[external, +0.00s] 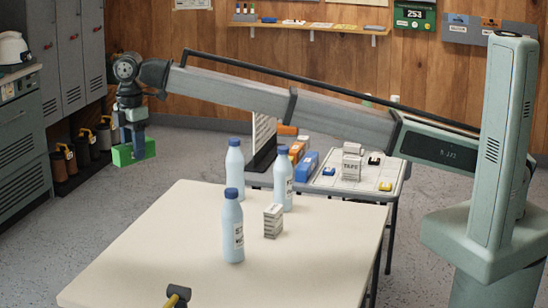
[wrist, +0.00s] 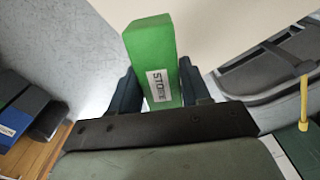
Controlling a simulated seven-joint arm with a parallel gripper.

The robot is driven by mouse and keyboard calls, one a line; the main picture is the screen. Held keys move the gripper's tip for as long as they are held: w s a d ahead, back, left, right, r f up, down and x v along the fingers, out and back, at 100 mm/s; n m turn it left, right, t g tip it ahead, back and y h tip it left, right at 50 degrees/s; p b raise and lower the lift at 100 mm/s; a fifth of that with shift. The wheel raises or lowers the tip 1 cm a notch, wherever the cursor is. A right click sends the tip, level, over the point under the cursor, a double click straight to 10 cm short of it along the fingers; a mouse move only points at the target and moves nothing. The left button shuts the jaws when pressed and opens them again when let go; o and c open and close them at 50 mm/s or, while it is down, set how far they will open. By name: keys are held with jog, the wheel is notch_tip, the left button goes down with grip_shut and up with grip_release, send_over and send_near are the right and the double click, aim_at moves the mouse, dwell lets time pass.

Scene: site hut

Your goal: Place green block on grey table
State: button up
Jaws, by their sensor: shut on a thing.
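A green block (external: 126,155) hangs in the air at the left, beyond the pale table's far left corner. My gripper (external: 136,143) is shut on it, with its fingers pointing down. In the wrist view, the green block (wrist: 148,50) sits between my gripper's two dark fingers (wrist: 160,86) and carries a white label. A light grey-topped table (external: 345,184) stands at the back centre, holding several items. A larger cream-coloured table (external: 150,245) stands in front. I cannot tell for sure which one is the grey table.
The cream table's left part is clear. Grey lockers (external: 66,50) line the left wall.

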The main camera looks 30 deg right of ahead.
jog(key=w+d+m, duration=1.5)
jog(key=w+d, duration=1.7)
jog(key=d, duration=0.4)
jog(key=w+d+m, duration=0.3)
jog(key=d+m, duration=0.2)
jog(key=d, duration=1)
jog(key=w+d+m, duration=0.4)
jog(key=d+m, duration=0.1)
jog(key=d, duration=0.9)
jog(key=w+d+m, duration=0.3)
jog(key=d+m, duration=0.2)
jog(key=d, duration=1)
jog(key=shift+w+d+f, duration=0.1)
jog(key=shift+f, duration=6.95)
jog(key=shift+w+d+f, duration=0.1)
jog(key=shift+f, duration=6.9)
jog(key=shift+f, duration=0.15)
jog(key=o, duration=1.1)
jog(key=shift+o, duration=0.2)
jog(key=shift+s, duration=0.1)
